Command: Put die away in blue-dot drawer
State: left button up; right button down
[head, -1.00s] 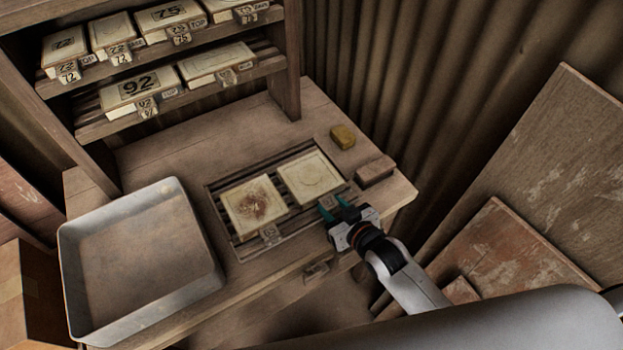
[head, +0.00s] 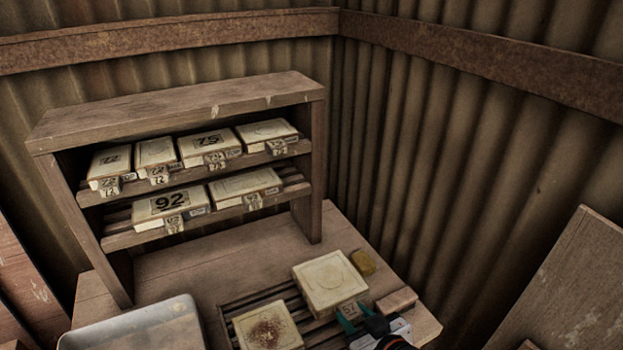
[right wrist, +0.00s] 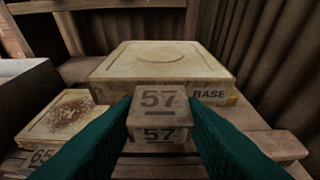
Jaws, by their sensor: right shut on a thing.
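A cream square die (head: 330,283) with a faint ring on top is in my right gripper (head: 361,319). In the right wrist view the teal fingers (right wrist: 160,118) are shut on its front tab, marked 57, with the die body (right wrist: 165,62) beyond and "BASE" on its side. The die looks raised above the slatted rack (head: 240,302). A second die (head: 267,329) with a rusty brown stain lies on the rack to its left; it also shows in the right wrist view (right wrist: 65,115). I see no drawer or blue dot. My left gripper is not in view.
A wooden shelf unit (head: 175,113) holds several numbered dies on two levels at the back. A metal tray (head: 130,325) stands at the left. A yellowish block (head: 363,262) and a brown block (head: 397,301) lie right of the rack. Corrugated walls enclose the bench.

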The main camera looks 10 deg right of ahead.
aim_at(341, 307)
jog(key=d+r+m+t+h, duration=0.1)
jog(key=d+r+m+h, duration=0.4)
jog(key=r, duration=0.5)
jog(key=a+f+n+y+b, duration=0.1)
jog(key=a+f+b, duration=0.1)
jog(key=f, duration=0.1)
jog(key=w+a+f+n+y+b, duration=0.1)
jog(key=a+f+n+y+b, duration=0.1)
jog(key=a+f, duration=0.1)
jog(key=w+a+f+n+y+b, duration=0.1)
jog(key=a+f+b, duration=0.1)
jog(key=f+b, duration=0.1)
jog(key=shift+w+a+f+n+g+y, duration=0.15)
jog(key=shift+w+f+n+g+y, duration=0.1)
jog(key=shift+f+n+g+y, duration=0.15)
jog(key=f, duration=0.5)
jog(key=shift+s+a+f+b, duration=0.1)
jog(key=shift+a+b, duration=0.1)
jog(key=shift+b, duration=0.15)
jog(key=shift+f, duration=2.25)
jog(key=shift+f, duration=0.15)
jog(key=c, duration=0.9)
grip_release()
jog(key=shift+f, duration=0.15)
